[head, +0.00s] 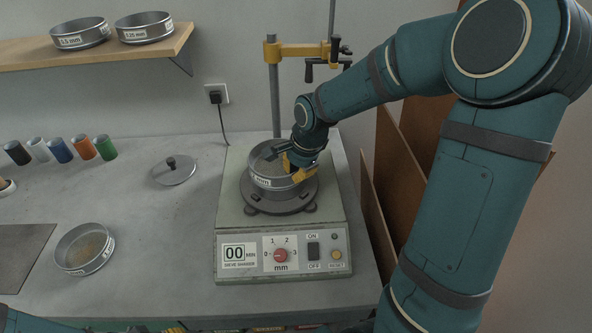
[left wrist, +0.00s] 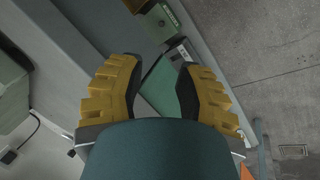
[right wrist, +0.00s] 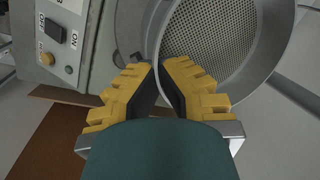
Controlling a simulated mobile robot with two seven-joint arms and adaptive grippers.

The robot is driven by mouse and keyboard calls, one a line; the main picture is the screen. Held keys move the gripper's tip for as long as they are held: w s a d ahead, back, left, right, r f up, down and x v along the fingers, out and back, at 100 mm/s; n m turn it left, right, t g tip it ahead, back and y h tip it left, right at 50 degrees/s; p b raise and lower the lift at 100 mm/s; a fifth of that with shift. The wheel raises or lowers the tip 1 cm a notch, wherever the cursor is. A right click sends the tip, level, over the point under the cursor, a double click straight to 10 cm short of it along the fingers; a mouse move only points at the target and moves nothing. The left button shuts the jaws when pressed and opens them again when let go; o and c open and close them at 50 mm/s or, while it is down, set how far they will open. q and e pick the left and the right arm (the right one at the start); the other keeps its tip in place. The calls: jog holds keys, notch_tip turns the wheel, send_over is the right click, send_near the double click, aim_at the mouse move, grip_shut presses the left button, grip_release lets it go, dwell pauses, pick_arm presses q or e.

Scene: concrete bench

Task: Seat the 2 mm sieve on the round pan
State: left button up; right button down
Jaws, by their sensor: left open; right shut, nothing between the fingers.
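A metal sieve with a perforated floor (head: 262,170) sits on the shaker's dark round platform (head: 283,205); its white label ends in "mm", with the number not clear. It also fills the upper part of the right wrist view (right wrist: 218,40). I cannot tell whether a separate round pan lies under it. My right gripper (head: 298,172) is shut and empty at the sieve's right rim; its fingertips (right wrist: 162,66) overlap the rim in view, contact unclear. Another round vessel (head: 84,249), with sandy material inside, stands at the bench's left. My left gripper (left wrist: 160,68) is open and empty.
The sieve shaker (head: 282,256) has a post and yellow clamp (head: 300,50) behind it. A lid (head: 174,171) and several coloured jars (head: 59,150) lie left. Two sieves stand on the shelf (head: 100,54). Brown boards (head: 400,180) stand right. The bench middle is clear.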

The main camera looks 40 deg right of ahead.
jog(key=c, duration=1.1)
grip_release()
jog(key=shift+o, duration=0.2)
jog(key=v, duration=1.2)
